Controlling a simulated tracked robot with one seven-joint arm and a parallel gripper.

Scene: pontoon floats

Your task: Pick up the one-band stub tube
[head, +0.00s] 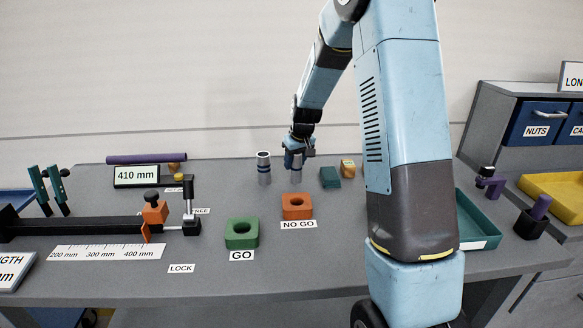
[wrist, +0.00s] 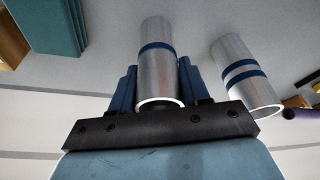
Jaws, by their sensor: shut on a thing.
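The one-band stub tube (wrist: 158,62) is a silver cylinder with a single blue band, between the two blue fingers of my gripper (wrist: 158,88) in the wrist view. My gripper is shut on it. In the head view my gripper (head: 294,156) is low over the bench around this tube (head: 297,164), and its upper part is hidden. I cannot tell whether the tube touches the bench. A second silver tube with two blue bands (head: 264,168) stands upright just left of my gripper. It also shows at right in the wrist view (wrist: 246,73), apart from the fingers.
The orange NO GO block (head: 297,206) and green GO block (head: 242,233) sit in front. A teal block (head: 329,177) and a small orange-yellow block (head: 348,168) stand right of my gripper. A measuring fixture (head: 90,227) fills the left. A teal tray (head: 478,225) is at right.

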